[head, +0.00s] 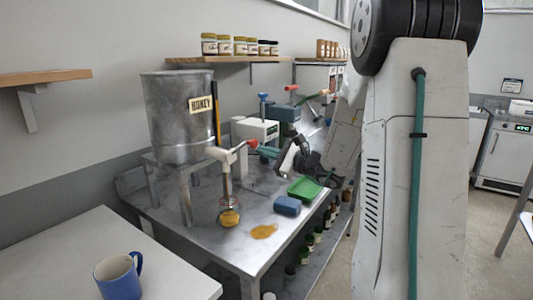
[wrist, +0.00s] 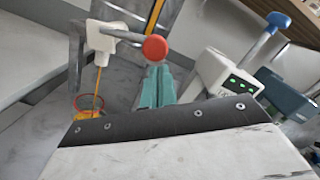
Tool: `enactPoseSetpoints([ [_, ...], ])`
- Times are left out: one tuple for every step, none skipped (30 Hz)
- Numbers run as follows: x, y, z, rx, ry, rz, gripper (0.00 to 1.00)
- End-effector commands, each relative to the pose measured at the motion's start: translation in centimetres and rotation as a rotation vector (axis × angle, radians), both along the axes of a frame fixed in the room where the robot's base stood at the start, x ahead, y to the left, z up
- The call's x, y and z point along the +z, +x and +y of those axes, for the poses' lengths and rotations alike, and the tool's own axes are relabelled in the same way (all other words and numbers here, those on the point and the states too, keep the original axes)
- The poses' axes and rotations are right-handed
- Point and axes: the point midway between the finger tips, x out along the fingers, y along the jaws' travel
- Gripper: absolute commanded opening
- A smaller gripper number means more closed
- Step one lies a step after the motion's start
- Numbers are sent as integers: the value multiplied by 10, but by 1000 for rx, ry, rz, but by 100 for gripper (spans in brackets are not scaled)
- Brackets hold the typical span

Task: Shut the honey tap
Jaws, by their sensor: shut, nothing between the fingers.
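The metal honey tank (head: 180,115) stands on a stand at the left of the metal table. Its white tap (head: 222,154) has a lever ending in a red knob (head: 252,143). The lever sticks out sideways toward my gripper. In the wrist view the tap (wrist: 112,32) and red knob (wrist: 155,48) show at upper left. A thin amber stream (wrist: 97,85) runs from the spout into a glass jar (head: 229,217) below. My gripper (head: 264,151) has teal fingers, shut and empty, close to the knob; in the wrist view the fingers (wrist: 157,88) appear just below it. I cannot tell whether they touch.
An amber puddle (head: 264,231) lies on the metal table (head: 200,232). A white device (head: 257,131) with green lights stands behind my gripper. A blue mug (head: 119,277) is on the near white table.

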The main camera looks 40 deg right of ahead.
Motion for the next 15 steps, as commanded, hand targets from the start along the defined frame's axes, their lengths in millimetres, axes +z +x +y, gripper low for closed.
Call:
enactPoseSetpoints([
  [1, 0, 0, 0, -6, -2, 0],
  [1, 0, 0, 0, -11, -4, 0],
  [2, 0, 0, 0, -20, -7, 0],
  [3, 0, 0, 0, -27, -10, 0],
  [4, 0, 0, 0, -34, -12, 0],
  [5, 0, 0, 0, -42, -15, 0],
  [5, 0, 0, 0, -46, -17, 0],
  [5, 0, 0, 0, -49, -17, 0],
  [6, 0, 0, 0, -54, -19, 0],
  [6, 0, 0, 0, -57, -21, 0],
  [7, 0, 0, 0, -61, -22, 0],
  [8, 0, -1, 0, -67, -24, 0],
  [8, 0, -1, 0, -71, -26, 0],
  [9, 0, -1, 0, -76, -27, 0],
  [9, 0, -1, 0, -82, -30, 0],
])
